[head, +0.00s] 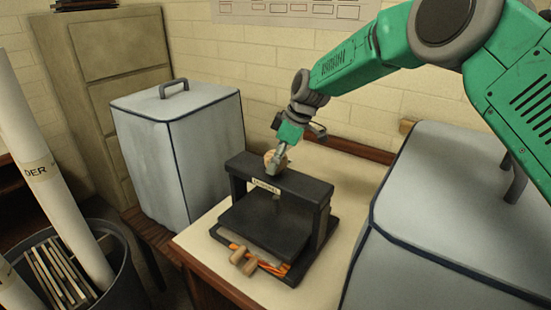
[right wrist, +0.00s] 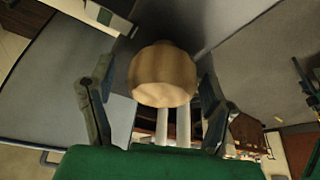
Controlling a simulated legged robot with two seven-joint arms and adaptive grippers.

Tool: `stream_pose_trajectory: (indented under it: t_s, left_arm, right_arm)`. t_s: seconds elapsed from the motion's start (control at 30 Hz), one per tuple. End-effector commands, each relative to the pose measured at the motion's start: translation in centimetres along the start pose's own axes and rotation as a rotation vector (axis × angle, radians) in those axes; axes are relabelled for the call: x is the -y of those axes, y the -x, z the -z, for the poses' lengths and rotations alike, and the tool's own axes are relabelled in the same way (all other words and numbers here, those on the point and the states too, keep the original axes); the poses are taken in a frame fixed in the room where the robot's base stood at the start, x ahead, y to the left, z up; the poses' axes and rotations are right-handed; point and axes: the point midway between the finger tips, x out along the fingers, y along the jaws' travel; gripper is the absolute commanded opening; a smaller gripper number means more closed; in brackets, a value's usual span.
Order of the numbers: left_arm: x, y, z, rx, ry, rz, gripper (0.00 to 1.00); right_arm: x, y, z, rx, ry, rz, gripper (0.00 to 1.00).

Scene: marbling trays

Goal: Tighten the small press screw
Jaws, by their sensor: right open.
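The small press (head: 328,215) is a black frame with a crossbar and a dark plate below, standing on the pale table. Its screw has a round wooden knob (head: 270,157) on top of the crossbar, partly hidden by my gripper. My right gripper (head: 279,153) is at the knob, coming down from the upper right. In the right wrist view the knob (right wrist: 163,75) sits between the two spread fingers, with gaps on both sides. The gripper is open. My left gripper is in neither view.
A grey covered box (head: 180,150) with a handle stands left of the press, and a larger grey one (head: 450,200) stands right. Wooden pieces (head: 243,260) lie at the press's front. A dark bin (head: 120,265) with rolls stands front left. Pale tabletop (head: 345,185) is free behind the press.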

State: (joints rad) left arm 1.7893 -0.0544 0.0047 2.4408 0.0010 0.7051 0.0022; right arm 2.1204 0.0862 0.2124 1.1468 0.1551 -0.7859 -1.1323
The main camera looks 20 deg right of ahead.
Motion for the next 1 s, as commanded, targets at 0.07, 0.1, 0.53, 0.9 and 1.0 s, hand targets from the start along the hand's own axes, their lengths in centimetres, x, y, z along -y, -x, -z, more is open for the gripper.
stream_pose_trajectory:
  t_s: [0.07,0.1,0.53,0.9,1.0]
  left_arm:
    - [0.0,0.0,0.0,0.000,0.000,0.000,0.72]
    - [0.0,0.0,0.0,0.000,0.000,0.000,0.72]
    - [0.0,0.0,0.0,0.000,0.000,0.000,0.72]
    - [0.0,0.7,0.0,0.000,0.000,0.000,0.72]
    - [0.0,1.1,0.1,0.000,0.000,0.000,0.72]
  right_arm:
    - [0.0,-0.1,0.0,0.000,0.000,-0.001,0.72]
    - [0.0,-0.1,0.0,-0.001,0.000,-0.001,0.72]
    - [-0.1,-0.1,0.0,-0.001,0.000,-0.002,0.21]
    - [-0.1,0.0,0.1,-0.001,-0.086,-0.039,0.21]
    - [-0.1,0.1,0.1,-0.001,-0.147,-0.064,0.21]
